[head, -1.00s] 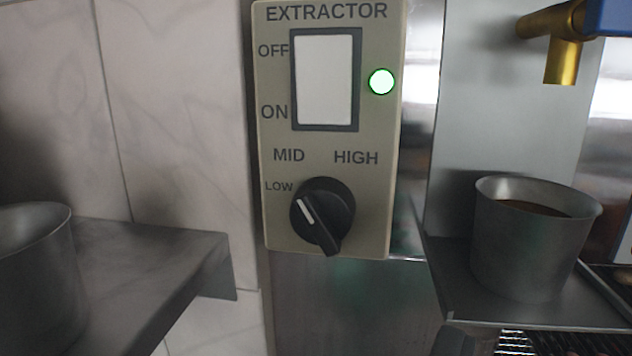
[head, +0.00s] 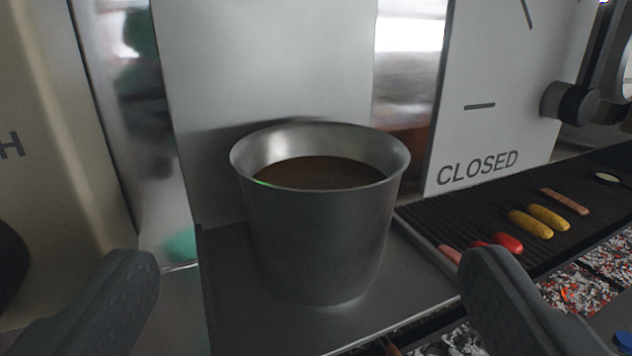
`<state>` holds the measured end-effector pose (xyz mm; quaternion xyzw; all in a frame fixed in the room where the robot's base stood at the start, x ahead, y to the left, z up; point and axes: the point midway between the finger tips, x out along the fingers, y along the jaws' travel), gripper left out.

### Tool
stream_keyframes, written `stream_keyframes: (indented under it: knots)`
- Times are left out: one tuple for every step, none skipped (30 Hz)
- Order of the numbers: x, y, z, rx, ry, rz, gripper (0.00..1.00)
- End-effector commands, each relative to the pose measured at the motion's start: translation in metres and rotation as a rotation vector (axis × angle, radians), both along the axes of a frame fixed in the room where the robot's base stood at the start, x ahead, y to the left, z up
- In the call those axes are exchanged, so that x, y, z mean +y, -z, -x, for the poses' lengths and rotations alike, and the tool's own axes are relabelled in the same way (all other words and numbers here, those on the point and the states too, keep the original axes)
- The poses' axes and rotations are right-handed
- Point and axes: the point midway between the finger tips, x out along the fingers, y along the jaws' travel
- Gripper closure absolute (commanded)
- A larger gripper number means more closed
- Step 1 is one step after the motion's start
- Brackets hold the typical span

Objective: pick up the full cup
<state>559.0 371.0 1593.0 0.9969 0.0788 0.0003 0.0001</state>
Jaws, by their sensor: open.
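The full cup (head: 318,235) is a grey metal cup with a flared rim and dark brown contents. It stands upright on a metal shelf (head: 225,320) in the middle of the head view. My gripper (head: 310,275) is open, with one dark finger at the lower left and the other at the lower right. The cup shows between and beyond the fingers, and neither finger visibly touches it.
A grill (head: 590,205) with sausages, yellow pieces and other food lies to the right, above ash and embers. A panel marked CLOSED (head: 480,130) stands behind it. The extractor panel (head: 50,120) is at the left edge, close to the left finger.

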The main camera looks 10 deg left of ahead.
Motion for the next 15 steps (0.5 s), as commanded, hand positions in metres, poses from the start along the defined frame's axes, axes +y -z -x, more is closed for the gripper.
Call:
stream_keyframes:
  knots:
    - [0.000, 0.000, -0.002, 0.001, 0.001, 0.000, 0.15]
    - [0.000, 0.000, -0.003, 0.001, 0.001, 0.000, 0.15]
    - [0.000, 0.001, -0.004, 0.001, 0.001, 0.000, 0.15]
    - [0.000, 0.000, -0.005, 0.002, 0.002, 0.000, 0.15]
    - [0.000, 0.000, -0.006, 0.002, 0.002, 0.000, 0.15]
    - [0.000, 0.000, -0.008, 0.002, 0.002, 0.000, 0.15]
    - [0.000, 0.000, -0.010, 0.003, 0.002, 0.000, 0.15]
    - [0.000, -0.001, -0.012, 0.004, 0.002, 0.001, 0.15]
    - [0.000, -0.001, -0.016, 0.004, 0.002, 0.001, 0.15]
    - [0.000, -0.002, -0.018, 0.004, 0.002, 0.001, 0.15]
    - [0.000, -0.003, -0.022, 0.004, 0.002, 0.001, 0.15]
    - [0.000, -0.005, -0.026, 0.003, 0.002, 0.000, 0.15]
    - [0.001, -0.006, -0.029, 0.001, 0.002, 0.000, 0.15]
    - [0.001, -0.007, -0.033, 0.001, 0.001, 0.000, 0.15]
    - [0.002, -0.007, -0.037, 0.001, 0.000, -0.001, 0.15]
